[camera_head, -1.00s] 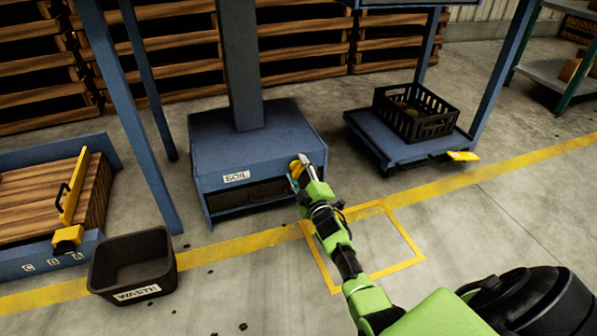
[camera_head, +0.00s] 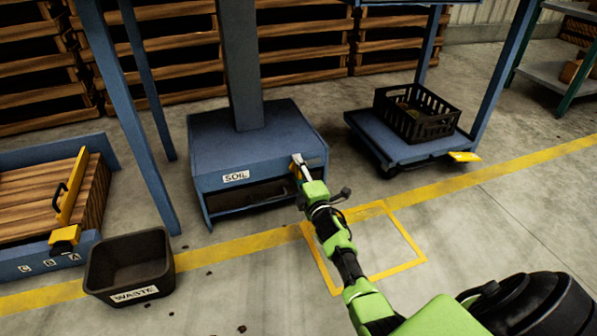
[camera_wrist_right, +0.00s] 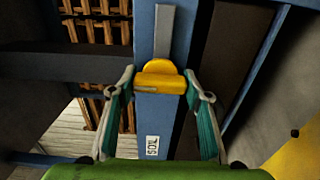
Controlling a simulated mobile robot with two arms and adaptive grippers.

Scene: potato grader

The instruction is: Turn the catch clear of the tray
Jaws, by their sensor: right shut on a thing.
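The yellow catch (camera_wrist_right: 160,78) is between the fingertips of my right gripper (camera_wrist_right: 161,88) in the right wrist view, and the gripper is shut on it. In the head view the right gripper (camera_head: 299,169) is at the upper right front corner of the blue soil box (camera_head: 250,145); there the catch is mostly hidden by the fingers. The dark tray (camera_head: 250,196) sits in the slot under the SOIL label (camera_head: 236,176). The gripper and arm cover the slot's right end. My left gripper is not in view.
A black waste bin (camera_head: 130,262) stands on the floor at the left, beside a wooden-slatted blue bay (camera_head: 40,205). A black crate (camera_head: 437,128) sits on a blue platform (camera_head: 372,138) at the right. Floor inside the yellow square is partly clear.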

